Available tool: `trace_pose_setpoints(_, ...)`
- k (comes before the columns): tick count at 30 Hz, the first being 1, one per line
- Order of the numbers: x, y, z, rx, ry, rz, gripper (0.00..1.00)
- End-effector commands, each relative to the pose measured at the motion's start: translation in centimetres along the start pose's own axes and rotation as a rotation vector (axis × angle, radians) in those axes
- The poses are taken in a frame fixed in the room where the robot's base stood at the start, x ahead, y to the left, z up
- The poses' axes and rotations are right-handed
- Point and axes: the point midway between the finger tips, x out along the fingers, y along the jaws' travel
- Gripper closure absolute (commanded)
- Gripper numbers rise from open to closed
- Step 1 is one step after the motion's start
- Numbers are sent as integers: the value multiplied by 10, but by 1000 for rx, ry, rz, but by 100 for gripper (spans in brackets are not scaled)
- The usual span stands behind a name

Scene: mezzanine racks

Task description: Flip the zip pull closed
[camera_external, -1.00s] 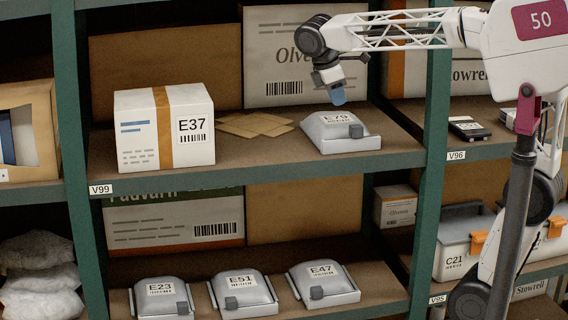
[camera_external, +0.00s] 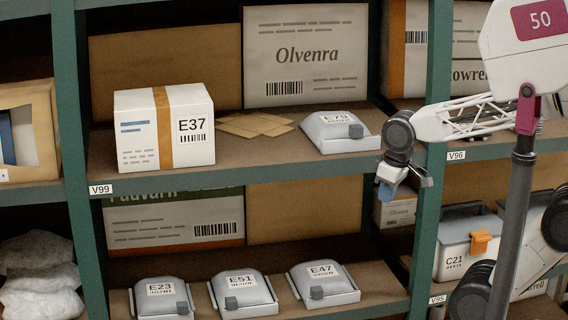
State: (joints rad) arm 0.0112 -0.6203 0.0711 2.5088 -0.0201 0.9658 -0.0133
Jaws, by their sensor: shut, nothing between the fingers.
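Several grey pouches with labels and small dark grey zip pulls sit in shallow trays on the rack. Pouch E75 (camera_external: 325,133) is on the upper shelf; its zip pull (camera_external: 356,131) is at the right of its front. On the lower shelf, pouch E23 (camera_external: 157,292) has its pull (camera_external: 182,307) at the right. Pouches E51 (camera_external: 247,288) and E47 (camera_external: 327,276) have their pulls (camera_external: 232,302) at the left.
A white box E37 (camera_external: 165,130) and flat brown envelopes (camera_external: 255,124) share the upper shelf. A case C21 (camera_external: 455,250) stands at the right. Green rack posts (camera_external: 432,125) and shelf edges border the bays.

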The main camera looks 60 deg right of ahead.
Motion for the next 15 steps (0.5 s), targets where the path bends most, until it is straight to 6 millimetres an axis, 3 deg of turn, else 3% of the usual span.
trace_pose_setpoints(4,7,-3,9,31,15,-8,100)
trace_pose_setpoints(15,7,-3,9,34,16,-9,100)
